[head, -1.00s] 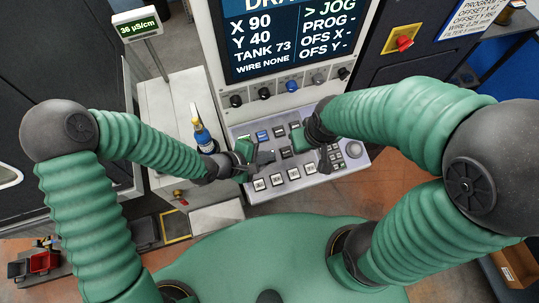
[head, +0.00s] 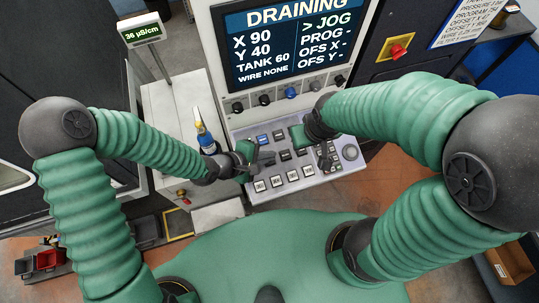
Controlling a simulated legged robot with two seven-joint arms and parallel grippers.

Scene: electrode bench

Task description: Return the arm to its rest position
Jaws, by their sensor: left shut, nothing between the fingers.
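My left arm comes in from the left, and its gripper (head: 264,161) is shut and empty over the left part of the key panel (head: 284,192). My right arm comes in from the right, bent at its dark elbow. Its gripper (head: 325,158) is over the right part of the same panel, with its dark fingers pointing down. Its fingertips are small and partly lost against the keys, so I cannot tell if they are apart. A gap with a few keys lies between the two grippers.
The screen (head: 284,46) above the panel reads DRAINING and TANK 60, with a row of knobs under it. A blue bottle (head: 205,138) stands close beside my left wrist. A meter (head: 140,30) reads 36 µS/cm. A red switch (head: 398,51) is at the upper right.

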